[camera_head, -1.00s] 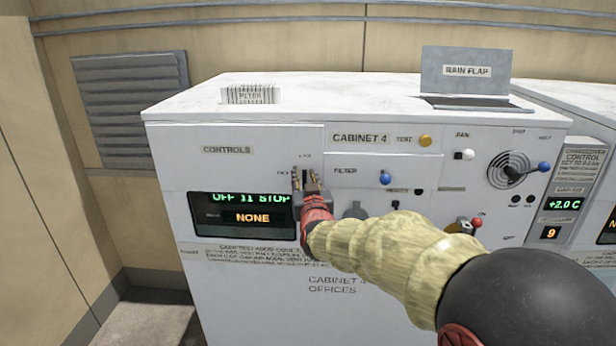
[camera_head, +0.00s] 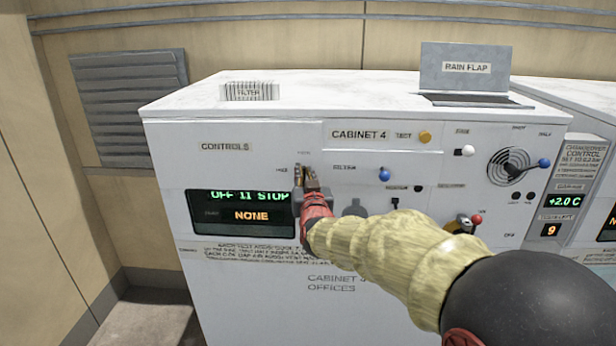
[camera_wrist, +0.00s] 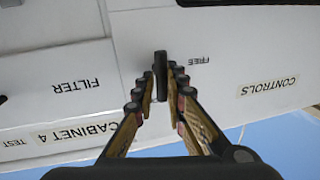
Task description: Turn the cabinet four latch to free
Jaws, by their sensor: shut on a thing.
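The cabinet four latch (camera_wrist: 160,62) is a short dark bar on the white front panel, upright in the wrist view. The FREE label (camera_wrist: 194,61) stands beside it, to its right in this upside-down view. My gripper (camera_wrist: 161,82) has one finger on each side of the bar and is shut on it. In the head view my gripper (camera_head: 305,177) is at the panel, right of the CONTROLS label (camera_head: 225,147), and hides most of the latch.
A display (camera_head: 242,214) reading "OFF 11 STOP" and "NONE" is just left of my gripper. A blue knob (camera_head: 384,174), a yellow button (camera_head: 425,137) and a red-tipped lever (camera_head: 476,219) are to the right. The raised rain flap (camera_head: 464,70) stands on top.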

